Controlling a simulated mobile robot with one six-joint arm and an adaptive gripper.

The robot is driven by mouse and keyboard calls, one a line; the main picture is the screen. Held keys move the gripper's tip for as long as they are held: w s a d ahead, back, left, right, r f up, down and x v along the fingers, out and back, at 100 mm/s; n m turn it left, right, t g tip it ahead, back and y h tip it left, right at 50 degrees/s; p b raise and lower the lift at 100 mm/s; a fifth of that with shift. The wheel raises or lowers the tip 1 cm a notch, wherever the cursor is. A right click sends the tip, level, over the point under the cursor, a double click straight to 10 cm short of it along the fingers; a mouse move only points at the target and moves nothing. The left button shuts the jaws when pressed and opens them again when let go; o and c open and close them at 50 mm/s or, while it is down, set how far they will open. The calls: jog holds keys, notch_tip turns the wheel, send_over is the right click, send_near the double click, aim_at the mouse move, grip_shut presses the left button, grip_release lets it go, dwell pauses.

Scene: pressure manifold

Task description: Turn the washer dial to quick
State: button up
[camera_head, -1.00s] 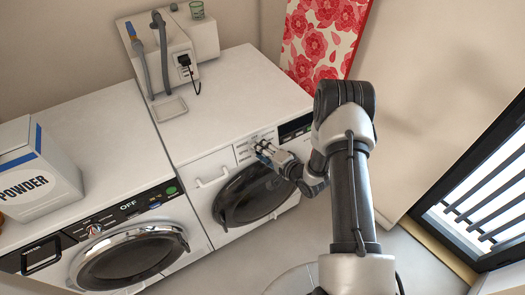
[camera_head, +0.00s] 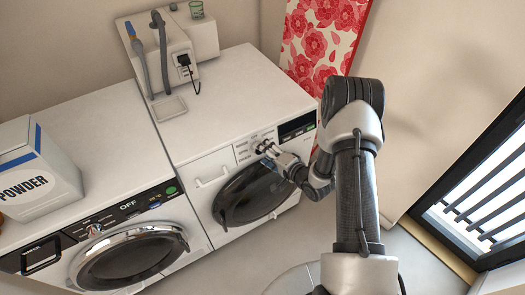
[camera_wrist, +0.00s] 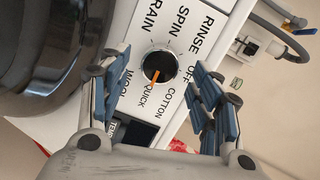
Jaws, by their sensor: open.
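The washer dial (camera_wrist: 158,67) is a round black knob with an orange pointer, on the white control panel. Its pointer is turned toward the QUICK label (camera_wrist: 151,101), between WOOL and COTTON. My gripper (camera_wrist: 163,98) is open, with one blue-padded finger on each side of the dial and visible gaps between them and the knob. In the head view my gripper (camera_head: 264,148) is at the front panel of the right-hand machine (camera_head: 225,100) and largely hides the dial there.
A dark round door (camera_head: 250,193) is just below my gripper. The left-hand machine (camera_head: 75,140) has its own knob and an OFF display, with a powder box (camera_head: 40,180) on top. Hoses and a plug (camera_head: 184,61) are at the back. A barred window (camera_head: 485,195) is at right.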

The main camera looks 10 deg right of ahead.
jog(key=v, duration=0.9)
jog(key=shift+s+r, duration=0.2)
jog(key=shift+s, duration=0.15)
jog(key=shift+d, duration=0.1)
jog(key=s+d+r+n+g+h, duration=0.1)
jog(key=d+r+n+g+h, duration=0.2)
jog(key=r, duration=0.7)
jog(key=d+r+n+g+h, duration=0.15)
jog(key=r+n+h, duration=0.3)
jog(key=r, duration=0.55)
jog(key=s+a+r+n+g, duration=0.1)
jog(key=s+a+r, duration=0.2)
jog(key=s, duration=0.5)
jog(key=s+a+r+n+g, duration=0.1)
jog(key=s+a+r, duration=0.2)
jog(key=s, duration=0.6)
jog(key=s+a+r+n+g, duration=0.1)
jog(key=s+a+r, duration=0.2)
jog(key=s, duration=0.5)
jog(key=shift+s+a+g+y, duration=0.2)
jog(key=shift+a+g+y, duration=0.15)
jog(key=shift+a+y, duration=0.1)
